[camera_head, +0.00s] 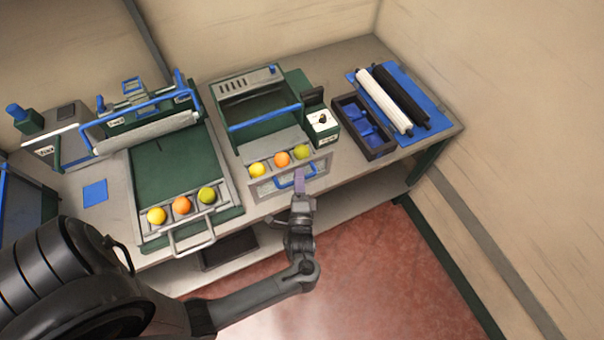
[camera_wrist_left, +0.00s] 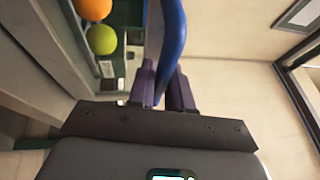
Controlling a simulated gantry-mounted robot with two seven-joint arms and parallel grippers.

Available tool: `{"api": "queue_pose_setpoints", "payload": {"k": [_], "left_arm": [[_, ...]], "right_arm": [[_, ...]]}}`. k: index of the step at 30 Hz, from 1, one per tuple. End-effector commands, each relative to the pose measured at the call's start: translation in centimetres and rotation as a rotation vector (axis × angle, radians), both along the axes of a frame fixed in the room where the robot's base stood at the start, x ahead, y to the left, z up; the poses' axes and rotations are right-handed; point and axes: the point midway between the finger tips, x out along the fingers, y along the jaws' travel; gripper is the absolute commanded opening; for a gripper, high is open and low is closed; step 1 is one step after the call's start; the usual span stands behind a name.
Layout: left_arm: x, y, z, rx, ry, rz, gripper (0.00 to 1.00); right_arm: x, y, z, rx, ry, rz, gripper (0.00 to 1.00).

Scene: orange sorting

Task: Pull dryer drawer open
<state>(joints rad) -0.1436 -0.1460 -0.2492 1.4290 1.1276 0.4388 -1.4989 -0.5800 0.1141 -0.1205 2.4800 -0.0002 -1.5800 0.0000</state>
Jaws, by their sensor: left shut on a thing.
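The dryer (camera_head: 262,115) is a green and grey unit in the middle of the bench. Its drawer (camera_head: 268,188) has a grey front with a blue bar handle (camera_head: 284,182). The handle also shows in the left wrist view (camera_wrist_left: 174,40), running between the purple fingers. My left gripper (camera_head: 299,180) is at the right part of the handle and shut on it. In the left wrist view the gripper's fingers (camera_wrist_left: 167,85) sit on both sides of the blue bar. The drawer front looks close to the unit; how far it stands out is hard to tell. My right gripper is not in view.
Fruits, including an orange one (camera_head: 282,159), sit in a row above the drawer. A green tray unit (camera_head: 175,165) with more fruits stands left. A dark bin (camera_head: 364,127) and rollers (camera_head: 385,100) on a blue mat lie right. Red floor (camera_head: 370,250) is clear in front.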

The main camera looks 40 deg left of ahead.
Motion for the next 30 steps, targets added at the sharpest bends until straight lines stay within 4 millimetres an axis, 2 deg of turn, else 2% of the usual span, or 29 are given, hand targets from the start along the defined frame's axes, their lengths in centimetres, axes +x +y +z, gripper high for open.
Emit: {"api": "queue_pose_setpoints", "payload": {"k": [8, 9, 12, 30], "left_arm": [[0.02, -0.03, -0.01, 0.000, 0.000, -0.001, 0.00], [0.02, -0.03, -0.01, 0.000, 0.000, -0.001, 0.25], [0.02, -0.02, -0.01, 0.000, 0.000, 0.000, 0.40], [-0.54, -0.71, -0.34, 0.000, 0.002, -0.002, 0.40]], "right_arm": [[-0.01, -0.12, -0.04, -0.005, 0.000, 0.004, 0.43], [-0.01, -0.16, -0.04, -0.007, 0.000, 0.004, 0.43], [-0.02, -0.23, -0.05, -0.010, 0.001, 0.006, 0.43], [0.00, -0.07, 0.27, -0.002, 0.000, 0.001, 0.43]]}}
